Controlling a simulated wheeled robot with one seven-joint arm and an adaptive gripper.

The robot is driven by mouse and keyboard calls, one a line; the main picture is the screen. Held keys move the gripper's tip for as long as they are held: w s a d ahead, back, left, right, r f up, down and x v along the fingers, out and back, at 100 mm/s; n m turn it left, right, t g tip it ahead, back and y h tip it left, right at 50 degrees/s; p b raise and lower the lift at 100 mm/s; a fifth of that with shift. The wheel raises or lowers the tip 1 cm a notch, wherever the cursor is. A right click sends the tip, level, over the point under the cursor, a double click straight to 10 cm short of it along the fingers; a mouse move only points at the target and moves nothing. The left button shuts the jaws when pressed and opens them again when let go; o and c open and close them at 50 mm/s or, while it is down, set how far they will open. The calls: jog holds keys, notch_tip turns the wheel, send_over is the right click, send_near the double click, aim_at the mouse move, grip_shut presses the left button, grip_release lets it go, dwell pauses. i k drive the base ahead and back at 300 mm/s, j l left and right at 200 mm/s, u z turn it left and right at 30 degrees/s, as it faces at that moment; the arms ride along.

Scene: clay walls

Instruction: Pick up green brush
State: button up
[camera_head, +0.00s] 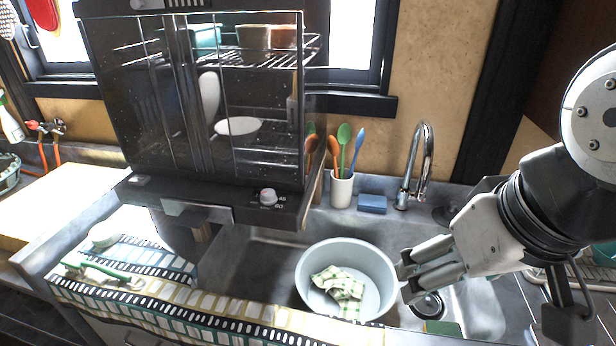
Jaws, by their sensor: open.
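A green-handled brush (101,269) with pale bristles lies on a patterned towel (165,262) at the left front of the counter. My gripper (404,280) is over the sink at the right, beside the right rim of a pale blue basin (302,276). It is open, with nothing visible between its fingers, and is far to the right of the brush. I cannot tell whether a finger touches the basin rim.
A checkered cloth (344,284) lies in the basin. A dark dish cabinet (255,165) overhangs the counter behind the brush. A faucet (427,165), a cup of utensils (341,190) and a blue sponge (372,203) stand behind the sink. A green sponge (443,328) is at the front.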

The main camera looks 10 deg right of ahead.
aim_at(74, 263)
jog(key=u, duration=1.35)
jog(key=i+j, duration=0.2)
jog(key=j, duration=0.15)
jog(key=i+j+z, duration=0.1)
jog(key=i+j, duration=0.35)
jog(key=j, duration=0.25)
jog(key=i+j, duration=0.2)
jog(key=j, duration=0.15)
jog(key=i+j+z, duration=0.1)
jog(key=i+j, duration=0.35)
jog(key=j, duration=0.25)
jog(key=i+j+z, duration=0.1)
jog(key=j, duration=0.25)
jog(key=i, duration=0.1)
